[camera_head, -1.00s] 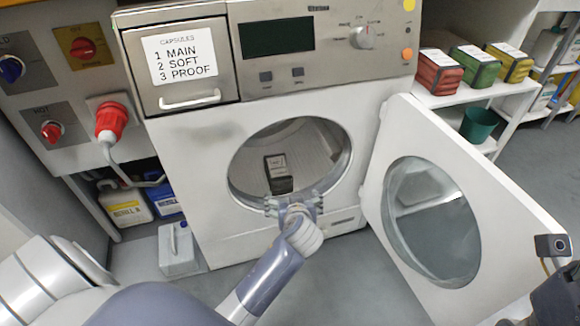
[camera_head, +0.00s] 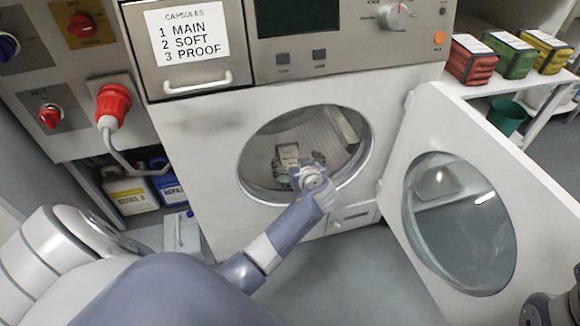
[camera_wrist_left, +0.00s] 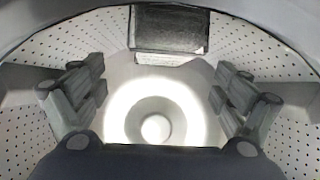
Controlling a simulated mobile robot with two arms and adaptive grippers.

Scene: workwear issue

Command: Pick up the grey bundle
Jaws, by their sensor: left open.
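The grey bundle (camera_head: 288,151) lies inside the drum of the washing machine, with a pale label on it. In the left wrist view it is a dark grey block (camera_wrist_left: 170,28) at the top of the picture, ahead of the fingers. My left gripper (camera_head: 300,164) is inside the round door opening, just in front of the bundle, and hides its lower part. In the left wrist view its two fingers (camera_wrist_left: 160,94) are spread wide with nothing between them. My right gripper does not show; only a dark part of my right arm shows at the lower right corner.
The machine's door (camera_head: 420,130) stands open to the right. Red (camera_head: 472,62), green (camera_head: 510,58) and yellow (camera_head: 545,50) bundles lie on a shelf. Bottles and a jug stand at the lower left.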

